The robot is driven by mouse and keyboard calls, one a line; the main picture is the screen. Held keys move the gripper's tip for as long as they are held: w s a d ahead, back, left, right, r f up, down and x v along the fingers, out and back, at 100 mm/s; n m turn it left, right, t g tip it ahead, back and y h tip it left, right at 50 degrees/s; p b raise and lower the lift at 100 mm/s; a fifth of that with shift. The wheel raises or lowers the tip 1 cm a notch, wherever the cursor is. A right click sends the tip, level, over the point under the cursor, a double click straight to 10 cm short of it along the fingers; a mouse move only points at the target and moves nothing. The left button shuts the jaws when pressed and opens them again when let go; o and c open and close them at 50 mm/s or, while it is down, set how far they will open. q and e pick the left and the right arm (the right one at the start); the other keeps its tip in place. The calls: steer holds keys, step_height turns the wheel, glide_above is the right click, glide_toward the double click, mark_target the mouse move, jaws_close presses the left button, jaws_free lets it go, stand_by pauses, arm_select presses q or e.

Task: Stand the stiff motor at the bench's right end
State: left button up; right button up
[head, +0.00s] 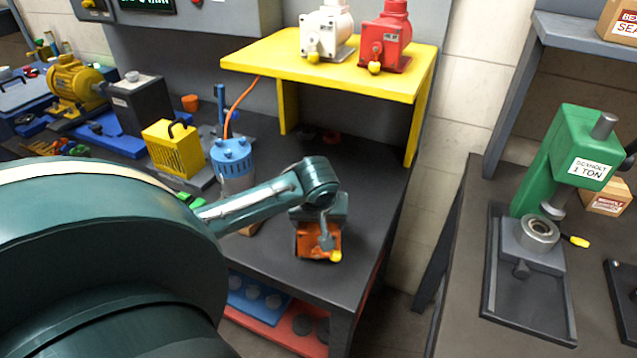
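An orange motor (305,246) with a yellow tag (336,256) is at the right end of the dark bench (360,205), near its front edge. My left gripper (325,240) is right over it, with a grey finger in front of the orange body. The arm and gripper hide much of the motor, so I cannot tell whether the fingers are closed on it or whether it rests on the bench. A white motor (325,35) and a red motor (386,42), each with a yellow tag, stand on the yellow shelf (260,62). My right gripper is out of view.
A blue-topped unit (232,160), a yellow cage-like box (172,150) and a yellow motor (75,85) stand farther left. The yellow shelf's leg (419,125) rises behind the bench's right end. A green press (565,160) stands on another table, across a gap.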

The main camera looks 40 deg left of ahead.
arm_select(q)
steer(key=shift+w+f, duration=0.1)
steer(key=shift+w, duration=0.05)
steer(key=shift+f, duration=0.15)
steer(key=o, duration=2)
steer(key=shift+s+f, duration=0.15)
steer(key=shift+s, duration=0.05)
steer(key=shift+o, duration=0.2)
steer(key=v, duration=1.2)
steer(key=shift+d, duration=0.1)
